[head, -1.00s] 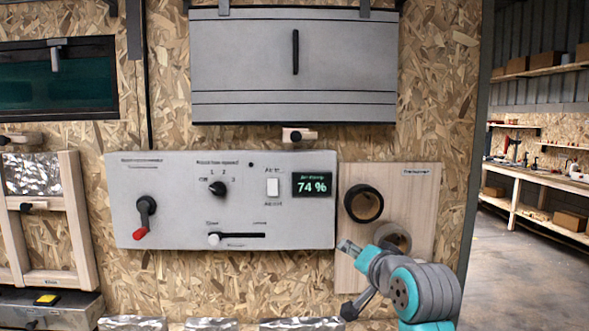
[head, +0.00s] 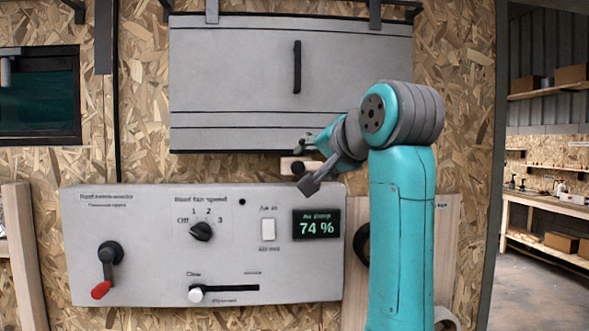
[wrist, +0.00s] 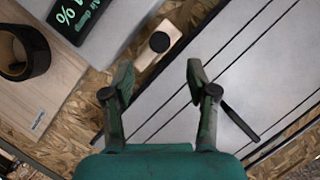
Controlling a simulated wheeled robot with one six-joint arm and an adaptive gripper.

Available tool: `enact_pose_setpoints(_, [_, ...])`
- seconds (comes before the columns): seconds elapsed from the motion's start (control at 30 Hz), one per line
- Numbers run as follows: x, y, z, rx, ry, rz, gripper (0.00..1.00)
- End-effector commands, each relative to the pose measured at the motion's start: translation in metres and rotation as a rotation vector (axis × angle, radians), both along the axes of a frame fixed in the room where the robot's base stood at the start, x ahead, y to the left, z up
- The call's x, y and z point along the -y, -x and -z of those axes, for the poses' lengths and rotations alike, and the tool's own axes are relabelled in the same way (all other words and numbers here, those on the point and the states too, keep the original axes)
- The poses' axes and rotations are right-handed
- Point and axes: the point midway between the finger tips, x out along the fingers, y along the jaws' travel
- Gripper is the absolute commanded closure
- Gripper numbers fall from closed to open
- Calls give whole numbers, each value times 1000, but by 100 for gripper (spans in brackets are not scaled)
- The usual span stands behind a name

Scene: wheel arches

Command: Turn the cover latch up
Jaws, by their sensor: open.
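The cover latch is a small pale wooden block with a round black knob (head: 288,167), lying level just below the bottom edge of the grey cover (head: 230,75). My gripper (head: 306,166) is in front of the latch and hides part of it. In the wrist view the latch (wrist: 172,50) lies ahead of my gripper (wrist: 158,80), its black knob roughly in line with the gap between the two fingers. The fingers are spread, with nothing between them. I cannot tell how far the fingertips are from the knob.
A grey control panel (head: 150,275) with a red-tipped lever, a dial and a lit display (head: 317,224) juts out below the latch. A wooden board with a black ring (head: 361,244) is partly behind my arm. The cover has a black upright handle (head: 297,67).

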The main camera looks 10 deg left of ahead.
Motion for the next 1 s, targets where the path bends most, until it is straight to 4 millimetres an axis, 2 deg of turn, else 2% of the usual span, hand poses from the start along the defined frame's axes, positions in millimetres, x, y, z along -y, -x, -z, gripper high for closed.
enact_pose_setpoints(0.3, [-29, -45, 16, -3, 2, -1, 42])
enact_pose_setpoints(0.5, [-43, -67, 23, -2, 1, -1, 42])
enact_pose_setpoints(0.7, [-48, -75, 26, 0, 0, -2, 42])
enact_pose_setpoints(0.97, [-49, -76, 26, 1, 1, 0, 42])
enact_pose_setpoints(1.0, [-49, -76, 26, 1, 1, 0, 50])
